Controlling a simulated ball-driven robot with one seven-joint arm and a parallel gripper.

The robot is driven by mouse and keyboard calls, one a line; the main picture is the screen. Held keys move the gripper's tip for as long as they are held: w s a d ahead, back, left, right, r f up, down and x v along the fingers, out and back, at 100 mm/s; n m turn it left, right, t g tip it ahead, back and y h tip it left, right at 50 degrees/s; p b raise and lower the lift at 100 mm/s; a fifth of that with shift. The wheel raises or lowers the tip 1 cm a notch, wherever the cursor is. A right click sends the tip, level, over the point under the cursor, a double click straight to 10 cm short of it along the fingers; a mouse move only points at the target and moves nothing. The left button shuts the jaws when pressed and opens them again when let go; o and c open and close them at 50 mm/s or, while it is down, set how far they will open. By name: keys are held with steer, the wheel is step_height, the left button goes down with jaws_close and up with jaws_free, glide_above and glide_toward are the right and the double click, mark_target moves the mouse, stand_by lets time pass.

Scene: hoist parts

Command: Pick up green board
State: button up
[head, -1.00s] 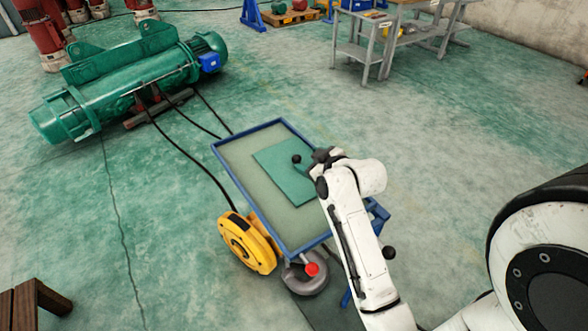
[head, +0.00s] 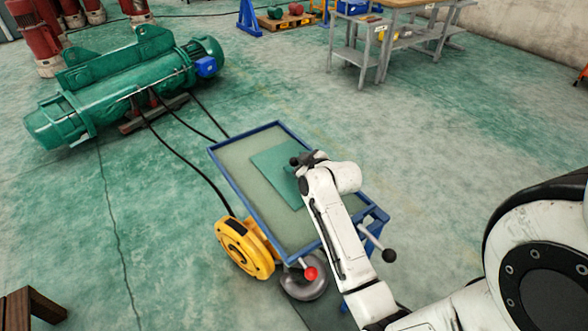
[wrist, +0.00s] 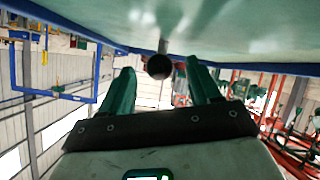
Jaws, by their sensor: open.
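The green board (head: 274,164) lies flat in the shallow blue-rimmed top of a trolley (head: 232,180), right of its middle. A dark round knob on a thin stem shows in the wrist view (wrist: 159,67) against the pale green surface at the top. My gripper (head: 299,164) is low over the board's right part, and my arm hides some of it. In the wrist view my two green fingers are apart, one on each side of the knob, with gaps showing. I cannot tell whether they touch anything.
A yellow reel (head: 245,248) and a grey hook block (head: 304,284) are at the trolley's near side. A green hoist (head: 130,85) lies on the floor at left, with black cables running towards the trolley. Grey workbenches (head: 385,45) stand behind.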

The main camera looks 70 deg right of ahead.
steer(key=shift+w+d+f, duration=0.1)
steer(key=shift+w+d, duration=0.05)
steer(key=shift+c, duration=0.3)
jaws_close()
